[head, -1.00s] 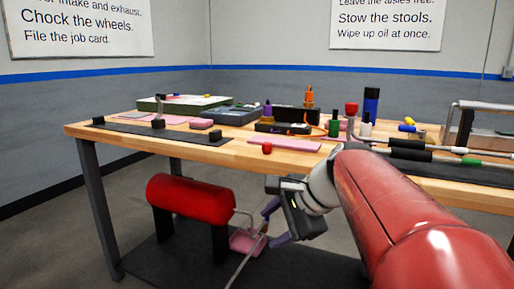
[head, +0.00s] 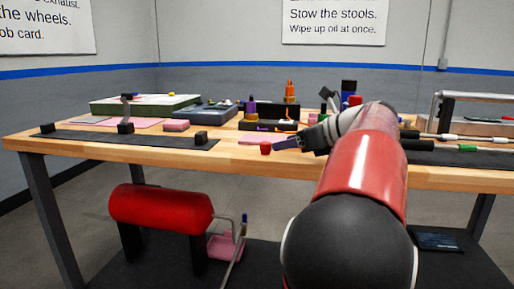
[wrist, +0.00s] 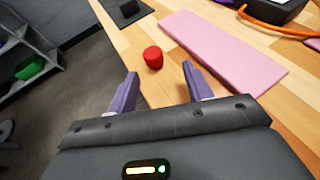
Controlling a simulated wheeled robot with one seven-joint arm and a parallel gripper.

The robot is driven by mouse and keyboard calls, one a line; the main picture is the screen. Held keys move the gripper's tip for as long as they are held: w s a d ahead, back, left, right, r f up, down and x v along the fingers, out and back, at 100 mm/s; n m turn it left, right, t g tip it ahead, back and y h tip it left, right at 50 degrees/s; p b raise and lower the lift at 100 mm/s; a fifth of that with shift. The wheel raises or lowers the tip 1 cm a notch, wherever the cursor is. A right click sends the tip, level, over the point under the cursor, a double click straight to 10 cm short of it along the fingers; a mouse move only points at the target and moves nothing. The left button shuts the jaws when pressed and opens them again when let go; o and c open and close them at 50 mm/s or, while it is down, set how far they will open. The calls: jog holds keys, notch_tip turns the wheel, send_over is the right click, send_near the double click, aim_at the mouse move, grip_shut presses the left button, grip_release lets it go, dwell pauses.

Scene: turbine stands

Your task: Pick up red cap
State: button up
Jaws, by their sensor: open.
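The red cap (head: 266,148) stands on the wooden table near its front edge, in front of a pink mat. In the wrist view the red cap (wrist: 153,57) sits ahead of the fingertips, roughly between their lines, with bare wood around it. My gripper (wrist: 160,70) is open and empty, its two purple fingers apart. In the head view my gripper (head: 287,145) is just right of the cap, at about table height. In that view I cannot tell the exact gap between finger and cap.
The pink mat (wrist: 222,50) lies flat beside the cap. An orange cable (wrist: 275,22) and dark box lie beyond it. A dark mat (head: 85,142) with black blocks is at the left. A red tank (head: 160,209) stands under the table. The table's front edge is close to the cap.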

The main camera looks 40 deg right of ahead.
aim_at(270, 144)
jog(key=x, duration=0.4)
jog(key=a+x, duration=0.1)
jog(key=x, duration=0.1)
jog(key=shift+w+a+r, duration=0.1)
jog(key=shift+w+r, duration=0.05)
jog(key=shift+w, duration=0.2)
grip_shut()
